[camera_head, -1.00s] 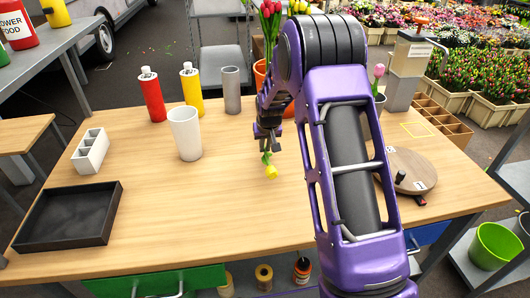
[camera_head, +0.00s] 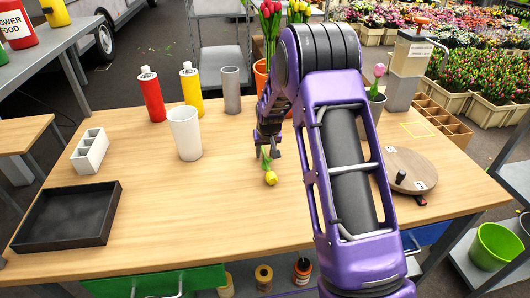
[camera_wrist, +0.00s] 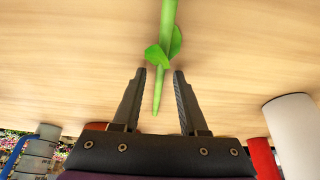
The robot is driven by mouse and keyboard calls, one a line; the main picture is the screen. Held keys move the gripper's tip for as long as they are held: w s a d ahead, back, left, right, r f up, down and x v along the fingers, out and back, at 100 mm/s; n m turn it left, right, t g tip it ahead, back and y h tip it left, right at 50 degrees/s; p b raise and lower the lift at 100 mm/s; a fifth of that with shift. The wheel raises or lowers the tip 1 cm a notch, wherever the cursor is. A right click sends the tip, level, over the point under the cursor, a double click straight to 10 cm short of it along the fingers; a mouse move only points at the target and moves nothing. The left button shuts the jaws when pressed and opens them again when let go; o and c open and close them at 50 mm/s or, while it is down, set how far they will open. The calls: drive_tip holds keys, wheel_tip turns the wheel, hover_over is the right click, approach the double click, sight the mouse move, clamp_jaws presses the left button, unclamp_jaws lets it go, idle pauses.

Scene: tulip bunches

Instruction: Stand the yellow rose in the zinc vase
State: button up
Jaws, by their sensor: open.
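The yellow rose (camera_head: 271,178) has its bloom toward the near side of the wooden table, with its green stem running back under my gripper (camera_head: 268,153). In the wrist view its green stem and leaves (camera_wrist: 164,54) run down from the top edge, and the stem's end lies between the two spread fingers of my gripper (camera_wrist: 157,100). The fingers are apart from the stem. The bloom is out of the wrist view. A plain grey cylinder (camera_head: 231,90), probably the zinc vase, stands upright at the back of the table; its inside is hard to see.
A white vase (camera_head: 185,134), a yellow bottle (camera_head: 192,92) and a red bottle (camera_head: 152,96) stand left of my gripper. A grey pot with a pink tulip (camera_head: 377,103) and a round wooden board (camera_head: 409,165) are on the right. The table's front middle is clear.

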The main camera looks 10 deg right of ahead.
drive_tip(key=p+v, duration=0.1)
drive_tip(key=v, duration=1)
drive_tip(key=shift+r, duration=0.2)
drive_tip(key=shift+o, duration=0.5)
drive_tip(key=shift+s+r, duration=0.15)
drive_tip(key=shift+r, duration=0.15)
drive_tip(key=s+r, duration=0.4)
drive_tip(key=b+x, duration=0.1)
drive_tip(key=x, duration=0.4)
drive_tip(key=b+x, duration=0.1)
drive_tip(key=x, duration=0.5)
drive_tip(key=shift+d+r, duration=0.1)
drive_tip(key=shift+d, duration=0.1)
drive_tip(key=shift+a+b+x, duration=0.2)
drive_tip(key=shift+b+x, duration=0.35)
drive_tip(key=shift+x, duration=2.4)
drive_tip(key=shift+w, duration=0.1)
clamp_jaws()
